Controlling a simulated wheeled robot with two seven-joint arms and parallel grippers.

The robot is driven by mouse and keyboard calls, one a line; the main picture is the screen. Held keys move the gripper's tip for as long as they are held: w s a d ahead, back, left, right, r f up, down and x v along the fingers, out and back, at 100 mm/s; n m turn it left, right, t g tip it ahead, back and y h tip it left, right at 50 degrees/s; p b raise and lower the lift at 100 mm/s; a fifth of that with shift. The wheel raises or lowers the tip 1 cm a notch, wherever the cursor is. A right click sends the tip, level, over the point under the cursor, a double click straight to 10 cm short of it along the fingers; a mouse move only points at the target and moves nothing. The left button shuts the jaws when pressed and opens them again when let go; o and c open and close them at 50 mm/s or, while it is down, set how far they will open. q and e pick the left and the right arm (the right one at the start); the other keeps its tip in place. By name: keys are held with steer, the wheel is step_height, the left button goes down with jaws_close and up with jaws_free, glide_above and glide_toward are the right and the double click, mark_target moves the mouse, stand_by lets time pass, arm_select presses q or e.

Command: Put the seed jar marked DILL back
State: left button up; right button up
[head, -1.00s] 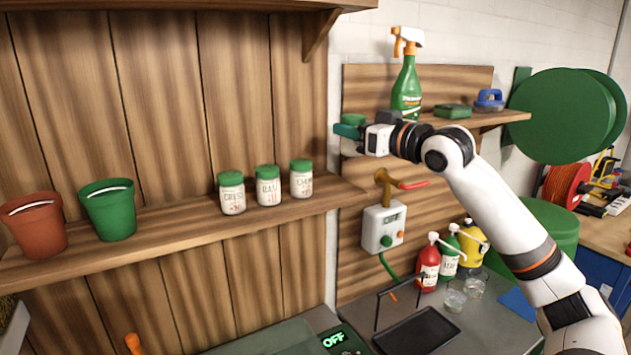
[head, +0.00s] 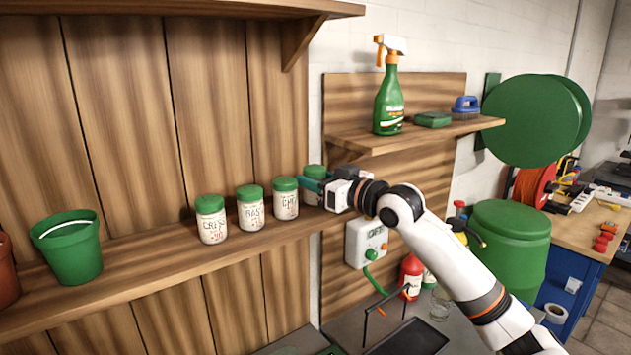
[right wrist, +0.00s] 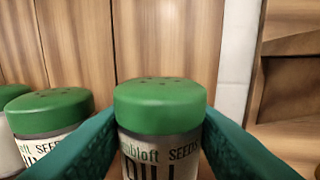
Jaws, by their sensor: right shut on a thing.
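The DILL seed jar (head: 312,197) has a green lid with holes and a pale label. In the right wrist view the DILL jar (right wrist: 160,150) stands upright between the two teal fingers, with its label partly cut off by the frame. My right gripper (head: 315,186) is shut on it at the right end of the jar row on the wooden shelf (head: 160,262). The jar is at about shelf height; I cannot tell whether its base touches the board. My left gripper is not in view.
Three similar jars stand to its left, marked roughly CRES (head: 211,222), BAS (head: 251,210) and CHI (head: 286,200). A green pot (head: 72,252) is further left. A higher shelf (head: 410,138) at right holds a spray bottle (head: 389,98).

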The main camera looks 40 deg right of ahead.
steer(key=shift+f, duration=0.35)
steer(key=shift+s, duration=0.15)
steer(key=shift+f, duration=0.15)
steer(key=o, duration=1)
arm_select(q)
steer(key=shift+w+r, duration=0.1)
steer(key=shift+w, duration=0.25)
